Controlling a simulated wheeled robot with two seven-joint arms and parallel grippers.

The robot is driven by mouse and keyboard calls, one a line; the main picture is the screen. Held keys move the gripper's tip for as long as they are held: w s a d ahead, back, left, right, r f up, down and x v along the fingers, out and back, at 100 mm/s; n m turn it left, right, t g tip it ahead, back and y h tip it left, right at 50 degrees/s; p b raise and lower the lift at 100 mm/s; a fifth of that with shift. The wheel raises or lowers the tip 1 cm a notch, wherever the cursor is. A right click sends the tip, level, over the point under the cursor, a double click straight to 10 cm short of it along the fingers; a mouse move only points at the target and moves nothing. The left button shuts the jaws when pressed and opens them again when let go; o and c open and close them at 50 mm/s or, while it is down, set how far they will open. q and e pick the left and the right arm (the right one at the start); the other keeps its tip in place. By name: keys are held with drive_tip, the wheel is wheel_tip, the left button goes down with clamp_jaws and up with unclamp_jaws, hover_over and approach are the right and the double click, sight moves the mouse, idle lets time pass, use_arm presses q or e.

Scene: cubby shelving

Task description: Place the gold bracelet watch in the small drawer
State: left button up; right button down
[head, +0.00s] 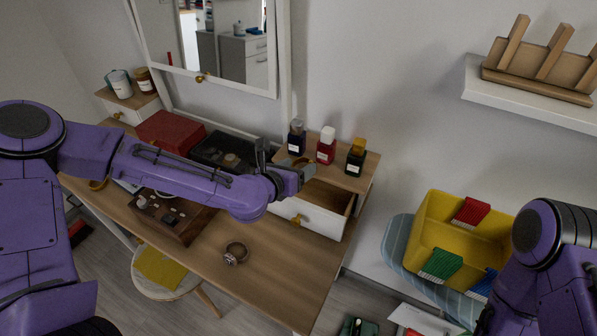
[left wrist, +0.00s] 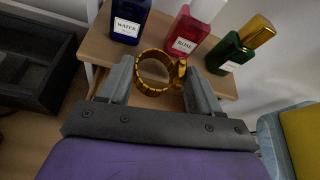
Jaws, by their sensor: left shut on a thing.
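The gold bracelet watch (left wrist: 158,72) is a ring of gold links between the fingers of my left gripper (left wrist: 157,82) in the left wrist view. In the head view my left gripper (head: 285,163) is shut on it, and the watch (head: 301,163) shows partly, held at the perfume shelf's near edge, above the drawer's back part. The small drawer (head: 318,216), with a white front and gold knob, is pulled open below the shelf at the right end of the vanity. Its inside is partly hidden by my arm. My right gripper is out of view.
Blue (head: 296,137), red (head: 326,146) and dark green (head: 355,157) perfume bottles stand on the shelf above the drawer. A red box (head: 170,132) and a brown tray (head: 172,220) are further left. A mirror is behind.

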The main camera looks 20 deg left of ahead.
use_arm(q)
drive_tip(key=shift+w, duration=0.1)
drive_tip(key=shift+s+r+b, duration=0.1)
drive_tip(key=shift+s+b, duration=0.25)
drive_tip(key=shift+s, duration=0.1)
drive_tip(key=shift+w+f+b, duration=0.2)
drive_tip(key=shift+f+b, duration=0.15)
drive_tip(key=shift+f, duration=0.15)
drive_tip(key=o, duration=1.2)
drive_tip(key=shift+r, duration=0.1)
drive_tip(key=shift+c, duration=0.2)
drive_tip(key=shift+s, duration=0.15)
